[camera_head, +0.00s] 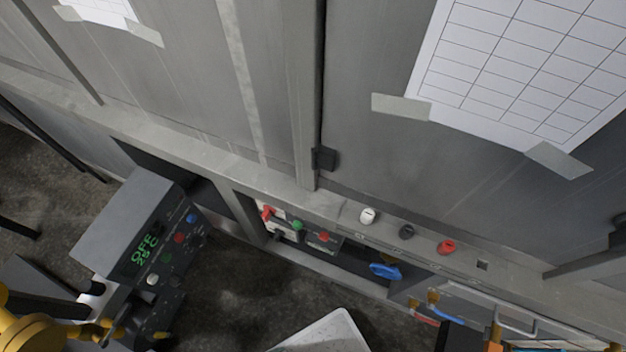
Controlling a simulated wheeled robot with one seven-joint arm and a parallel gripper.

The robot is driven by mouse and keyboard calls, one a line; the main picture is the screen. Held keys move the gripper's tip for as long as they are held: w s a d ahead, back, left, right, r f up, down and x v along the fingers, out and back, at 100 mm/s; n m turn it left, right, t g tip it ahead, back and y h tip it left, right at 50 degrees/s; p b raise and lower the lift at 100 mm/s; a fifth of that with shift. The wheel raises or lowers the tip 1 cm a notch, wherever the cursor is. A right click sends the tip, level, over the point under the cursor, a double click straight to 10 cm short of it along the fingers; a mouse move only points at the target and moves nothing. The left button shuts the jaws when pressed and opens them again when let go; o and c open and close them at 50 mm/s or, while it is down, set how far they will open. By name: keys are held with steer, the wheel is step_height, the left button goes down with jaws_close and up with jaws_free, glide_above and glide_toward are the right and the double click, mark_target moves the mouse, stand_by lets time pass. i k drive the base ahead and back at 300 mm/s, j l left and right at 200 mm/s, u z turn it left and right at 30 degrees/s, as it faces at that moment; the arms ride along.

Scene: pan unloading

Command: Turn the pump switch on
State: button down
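A dark grey control box (127,217) stands tilted in view at the lower left. Its display (145,249) glows green and reads "OFF" above "25 C". Its front carries a blue button (191,218), a red button (179,238), a green button (167,258) and a pale knob (152,279). No readable label shows which control is the pump switch. I cannot make out my gripper anywhere in the picture.
A grey hood's front ledge holds a white knob (367,216), a black knob (406,231) and a red knob (446,247). Below are red and green fittings and a blue handle (385,271). A yellow part (22,332) is cut off at lower left. Dark floor lies between.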

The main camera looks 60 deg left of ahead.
mark_target(269, 210)
steer(key=u, duration=2)
steer(key=k+j+z, duration=0.1)
steer(key=k, duration=0.3)
steer(key=k+j+z, duration=0.1)
steer(key=k+j, duration=0.35)
steer(key=k, duration=0.4)
steer(key=j+z, duration=0.05)
